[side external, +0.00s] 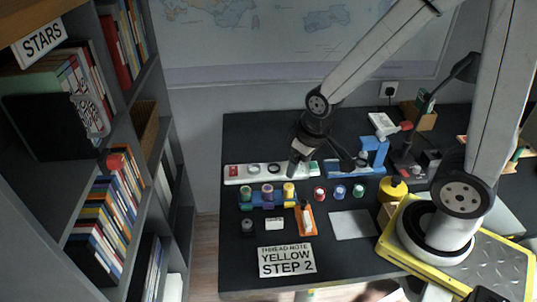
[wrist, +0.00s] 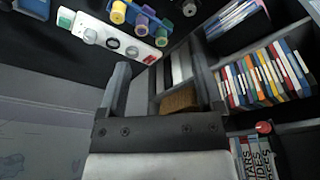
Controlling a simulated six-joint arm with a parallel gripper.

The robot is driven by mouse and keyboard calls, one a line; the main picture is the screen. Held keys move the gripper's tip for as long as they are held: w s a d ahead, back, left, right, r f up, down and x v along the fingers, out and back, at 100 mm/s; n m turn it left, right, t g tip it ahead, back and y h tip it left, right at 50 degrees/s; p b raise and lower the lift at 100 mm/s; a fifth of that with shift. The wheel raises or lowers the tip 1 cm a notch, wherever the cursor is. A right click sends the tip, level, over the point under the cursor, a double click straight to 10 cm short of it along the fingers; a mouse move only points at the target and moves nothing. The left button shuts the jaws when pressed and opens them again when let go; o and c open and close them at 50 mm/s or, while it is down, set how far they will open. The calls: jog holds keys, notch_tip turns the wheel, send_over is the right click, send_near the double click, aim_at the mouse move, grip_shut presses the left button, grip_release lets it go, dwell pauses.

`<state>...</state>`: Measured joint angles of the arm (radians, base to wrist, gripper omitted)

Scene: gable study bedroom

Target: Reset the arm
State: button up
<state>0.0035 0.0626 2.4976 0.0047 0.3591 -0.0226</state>
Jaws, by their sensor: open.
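My gripper (side external: 301,160) hangs from the wrist above the back of the black desk (side external: 235,145), close over the right part of a white strip (side external: 235,181) with round fittings. In the wrist view my gripper (wrist: 160,78) has its two fingers well apart, with nothing held between them. The white strip (wrist: 88,36) shows at the upper left there, beyond the left finger. Whether the fingertips touch anything below is not clear in the side view.
A blue rack (side external: 258,204) holds coloured spools; more spools stand right of it. An orange holder (side external: 306,221), a grey pad (side external: 352,225) and a "YELLOW STEP 2" sign (side external: 287,260) lie nearer the front. A blue stand (side external: 375,154) is right of my gripper. A bookshelf (side external: 150,200) stands left.

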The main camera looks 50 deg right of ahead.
jog(key=shift+s+r, duration=0.1)
jog(key=shift+s, duration=0.85)
